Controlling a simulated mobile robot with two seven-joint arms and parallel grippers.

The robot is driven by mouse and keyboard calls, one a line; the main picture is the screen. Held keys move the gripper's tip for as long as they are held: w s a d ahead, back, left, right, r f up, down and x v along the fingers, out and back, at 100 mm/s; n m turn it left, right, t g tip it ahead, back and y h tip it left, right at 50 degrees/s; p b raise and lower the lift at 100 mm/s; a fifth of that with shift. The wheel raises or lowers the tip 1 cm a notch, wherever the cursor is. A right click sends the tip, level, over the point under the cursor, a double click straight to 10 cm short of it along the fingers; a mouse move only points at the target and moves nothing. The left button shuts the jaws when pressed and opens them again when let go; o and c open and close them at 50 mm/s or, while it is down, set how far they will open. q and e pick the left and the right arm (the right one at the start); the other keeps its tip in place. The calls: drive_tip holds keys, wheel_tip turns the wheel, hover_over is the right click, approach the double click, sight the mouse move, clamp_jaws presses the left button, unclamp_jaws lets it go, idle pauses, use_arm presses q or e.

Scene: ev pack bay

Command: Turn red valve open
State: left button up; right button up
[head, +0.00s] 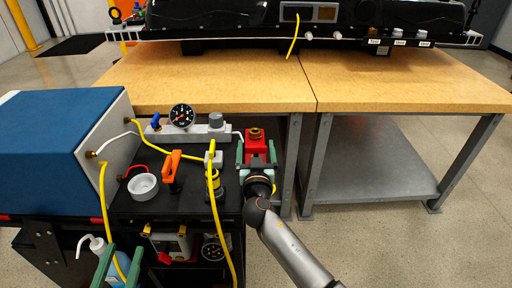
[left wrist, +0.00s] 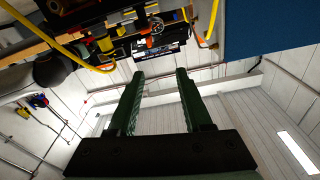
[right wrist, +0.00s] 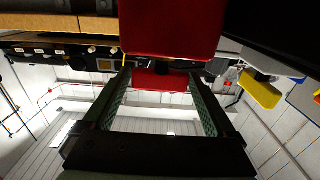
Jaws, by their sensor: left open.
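A small red handle (head: 165,258) shows on a pale block (head: 178,243) in the cart's lower bay; I cannot tell its turn position. My left gripper (head: 120,258) is at the lower left, left of that handle and apart from it. Its green fingers are spread, with nothing between them in the left wrist view (left wrist: 161,74). My right gripper (head: 256,150) has its fingers apart on either side of a red block (head: 256,141) with a brass top. In the right wrist view the red body (right wrist: 170,28) fills the top, beyond the open fingers (right wrist: 158,78).
A blue box (head: 60,140) stands at the left. The cart top (head: 135,208) holds a gauge (head: 182,116), a white cup (head: 143,186) and an orange handle (head: 171,168). Yellow hose (head: 222,225) hangs down the cart front. A spray bottle (head: 90,243) is close to my left gripper.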

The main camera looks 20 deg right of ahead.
use_arm(q)
drive_tip(key=shift+r, duration=0.25)
use_arm(e)
drive_tip(key=c, duration=1)
